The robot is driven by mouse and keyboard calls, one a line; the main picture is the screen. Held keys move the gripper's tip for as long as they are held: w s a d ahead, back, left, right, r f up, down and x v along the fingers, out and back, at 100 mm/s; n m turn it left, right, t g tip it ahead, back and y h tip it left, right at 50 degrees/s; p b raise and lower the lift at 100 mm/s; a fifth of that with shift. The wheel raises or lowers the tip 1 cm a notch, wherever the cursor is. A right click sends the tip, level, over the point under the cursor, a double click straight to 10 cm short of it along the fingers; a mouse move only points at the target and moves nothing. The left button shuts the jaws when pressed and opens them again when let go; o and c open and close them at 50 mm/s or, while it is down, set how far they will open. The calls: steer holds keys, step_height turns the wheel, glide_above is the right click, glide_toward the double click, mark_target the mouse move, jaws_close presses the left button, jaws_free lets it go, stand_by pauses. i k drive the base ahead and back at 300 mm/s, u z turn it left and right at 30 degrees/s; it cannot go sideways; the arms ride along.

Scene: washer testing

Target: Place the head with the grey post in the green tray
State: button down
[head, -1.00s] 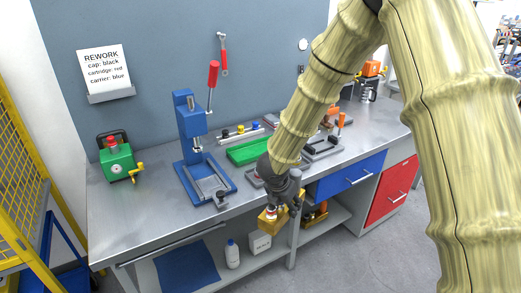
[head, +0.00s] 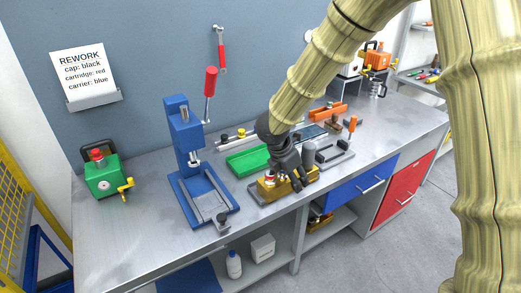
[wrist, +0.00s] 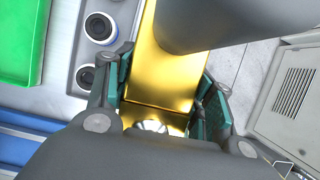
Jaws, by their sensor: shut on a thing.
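The head is a shiny brass-coloured block (head: 270,188) with a thick grey post (head: 309,153) standing up at its right end. My gripper (head: 287,182) is shut on the block. In the wrist view the block (wrist: 168,65) lies between the two fingers, and the post (wrist: 215,18) covers part of it. The green tray (head: 245,162) lies on the bench behind and left of my gripper; its corner also shows at the upper left of the wrist view (wrist: 18,45). The block is over the bench's front part, outside the tray. I cannot tell whether it touches anything beneath.
A grey fixture (head: 256,195) lies by the block; round ports (wrist: 98,27) show in the wrist view. A blue press (head: 187,150) stands left of the tray. A black-and-grey stand with an orange handle (head: 351,124) is at right. A rail with small parts (head: 237,134) lies behind the tray.

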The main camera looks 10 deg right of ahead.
mark_target(266, 157)
steer(key=i, duration=1)
